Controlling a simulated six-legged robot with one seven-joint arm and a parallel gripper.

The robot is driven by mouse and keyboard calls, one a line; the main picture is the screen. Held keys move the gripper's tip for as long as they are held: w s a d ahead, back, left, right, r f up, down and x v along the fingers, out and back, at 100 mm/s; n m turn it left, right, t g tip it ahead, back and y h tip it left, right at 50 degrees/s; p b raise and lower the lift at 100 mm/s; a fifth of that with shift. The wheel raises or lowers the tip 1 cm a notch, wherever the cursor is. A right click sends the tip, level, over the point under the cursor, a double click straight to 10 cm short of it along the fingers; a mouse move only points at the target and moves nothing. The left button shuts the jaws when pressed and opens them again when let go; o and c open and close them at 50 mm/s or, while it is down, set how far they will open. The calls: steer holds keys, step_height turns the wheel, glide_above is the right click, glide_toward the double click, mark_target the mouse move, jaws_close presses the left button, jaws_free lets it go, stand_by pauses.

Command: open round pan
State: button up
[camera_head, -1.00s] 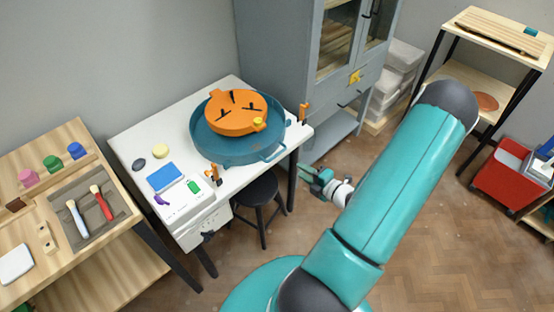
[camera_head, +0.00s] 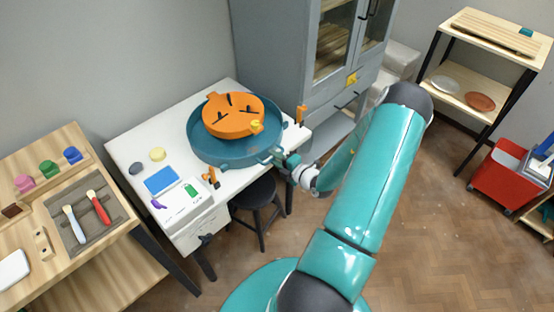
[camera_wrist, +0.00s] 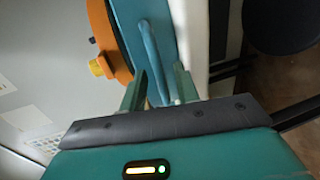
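The round pan (camera_head: 206,152) is a wide blue-teal basin on the white table, with an orange disc (camera_head: 226,127) lying inside it. A loop handle (camera_head: 268,156) stands out from its front right rim; it also shows in the wrist view (camera_wrist: 151,50) as a blue bar. My gripper (camera_head: 282,160) is at this handle. In the wrist view my two fingers (camera_wrist: 161,88) are apart, with the lower end of the bar between them. A gap shows beside the right finger; I cannot tell whether the left finger touches the bar. The disc has dark slots and a yellow knob (camera_head: 256,126).
An orange clamp-like part (camera_head: 301,115) stands at the table's right edge and another (camera_head: 212,177) at the front. A black stool (camera_head: 256,205) is below my gripper. A grey cabinet (camera_head: 272,50) stands close behind the white table (camera_head: 135,135).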

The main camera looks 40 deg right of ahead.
jaws_close()
steer(key=f+v, duration=0.3)
steer(key=v, duration=1.2)
steer(key=shift+s+a, duration=0.2)
steer(key=shift+s, duration=0.5)
jaws_free()
steer(key=v, duration=1.4)
